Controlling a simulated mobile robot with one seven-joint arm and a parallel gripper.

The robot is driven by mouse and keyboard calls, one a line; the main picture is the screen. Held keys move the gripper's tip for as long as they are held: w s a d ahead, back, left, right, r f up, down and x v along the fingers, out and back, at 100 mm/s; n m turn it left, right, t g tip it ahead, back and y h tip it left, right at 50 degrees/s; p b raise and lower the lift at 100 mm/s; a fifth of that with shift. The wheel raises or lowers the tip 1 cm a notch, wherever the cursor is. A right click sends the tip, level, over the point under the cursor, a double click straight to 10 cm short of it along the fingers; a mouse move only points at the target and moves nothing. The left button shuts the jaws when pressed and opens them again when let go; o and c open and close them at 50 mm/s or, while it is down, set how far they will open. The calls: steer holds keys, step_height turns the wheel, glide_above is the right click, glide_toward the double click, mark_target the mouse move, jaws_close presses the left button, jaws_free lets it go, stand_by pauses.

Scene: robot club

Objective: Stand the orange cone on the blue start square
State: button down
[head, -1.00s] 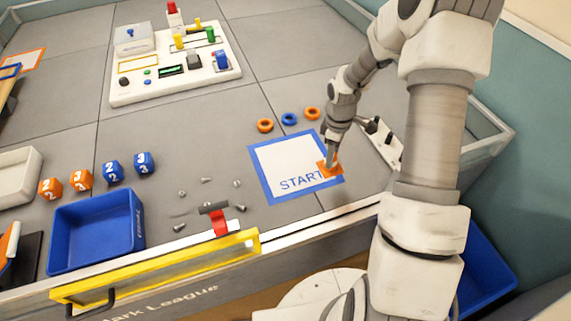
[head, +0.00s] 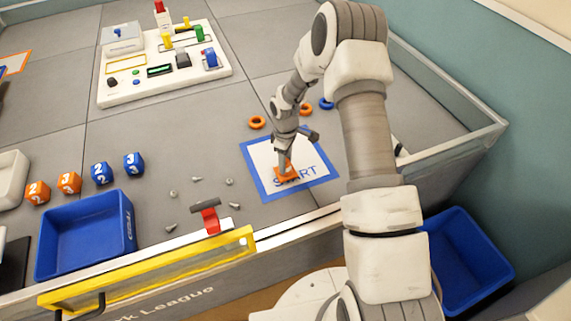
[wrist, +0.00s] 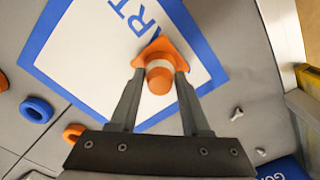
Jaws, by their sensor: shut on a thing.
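The orange cone (head: 285,172) with a white band is in my gripper (head: 285,158), over the white inside of the blue-bordered START square (head: 262,190). In the wrist view, the two fingers of my gripper (wrist: 157,80) are shut on the cone (wrist: 160,83) from both sides. Its square orange base points down toward the START square (wrist: 75,45). The cone looks upright or nearly so. I cannot tell whether its base touches the square. My fingers hide part of the cone in the head view.
Orange and blue rings (head: 257,122) lie behind the square. Several grey screws (head: 197,180) lie to its left, near a red clamp-like piece (head: 209,215) at the table's front edge. A blue bin (head: 88,235), numbered cubes (head: 69,182) and a white control board (head: 165,65) stand farther left.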

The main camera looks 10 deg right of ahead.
steer(key=shift+f, duration=0.55)
steer(key=shift+f, duration=0.2)
steer(key=shift+c, duration=1.8)
jaws_free()
steer(key=shift+r, duration=0.1)
